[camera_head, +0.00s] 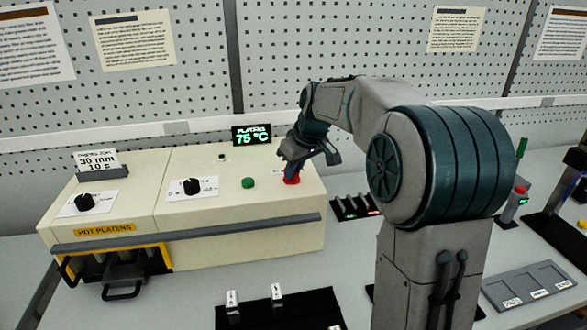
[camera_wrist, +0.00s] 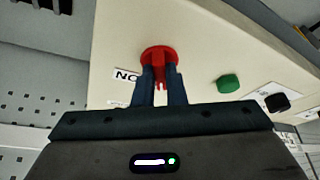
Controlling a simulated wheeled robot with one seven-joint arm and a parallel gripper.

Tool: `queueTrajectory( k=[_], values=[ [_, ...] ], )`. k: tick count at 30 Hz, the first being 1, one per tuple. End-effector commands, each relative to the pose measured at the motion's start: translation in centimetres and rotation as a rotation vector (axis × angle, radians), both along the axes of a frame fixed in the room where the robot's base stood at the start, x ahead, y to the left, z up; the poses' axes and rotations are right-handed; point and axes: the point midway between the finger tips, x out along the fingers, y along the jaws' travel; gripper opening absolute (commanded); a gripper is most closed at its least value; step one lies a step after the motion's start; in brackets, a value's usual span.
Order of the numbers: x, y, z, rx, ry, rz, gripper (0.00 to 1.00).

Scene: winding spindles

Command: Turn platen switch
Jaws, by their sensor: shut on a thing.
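The cream press (camera_head: 240,215) stands on the bench, with a lit display (camera_head: 252,135) reading PLATENS 75 °C behind it. A red switch (camera_head: 292,181) sits near the right end of its top. My gripper (camera_head: 299,167) reaches down to it from above. In the wrist view my gripper (camera_wrist: 160,88) has its two fingers shut on the red switch (camera_wrist: 158,55), whose round base and grip show between and beyond them. A white label (camera_wrist: 126,75) beside it is partly hidden by a finger, so I cannot read it fully.
A green button (camera_head: 248,182) and a black knob (camera_head: 193,187) lie left of the switch; another black knob (camera_head: 84,203) is further left. The press front has a yellow-framed HOT PLATENS opening (camera_head: 105,231). A dark rack (camera_head: 355,207) stands right of the press.

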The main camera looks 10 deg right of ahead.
Motion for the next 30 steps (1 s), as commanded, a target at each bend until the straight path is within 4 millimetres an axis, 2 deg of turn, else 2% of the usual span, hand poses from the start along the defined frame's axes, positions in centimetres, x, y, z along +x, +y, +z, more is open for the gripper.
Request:
queueTrajectory(
  k=[9,23,24,26,30],
  values=[
    [0.1,-0.1,0.12,0.0,-0.003,0.09,0.0],
    [0.09,-0.1,0.13,-0.002,-0.002,0.103,0.0],
    [0.09,-0.1,0.13,-0.002,-0.002,0.103,0.19],
    [0.09,-0.09,0.11,-0.001,-0.002,0.102,0.33],
    [0.08,-0.08,0.07,-0.002,-0.001,0.102,0.33]
  ],
)
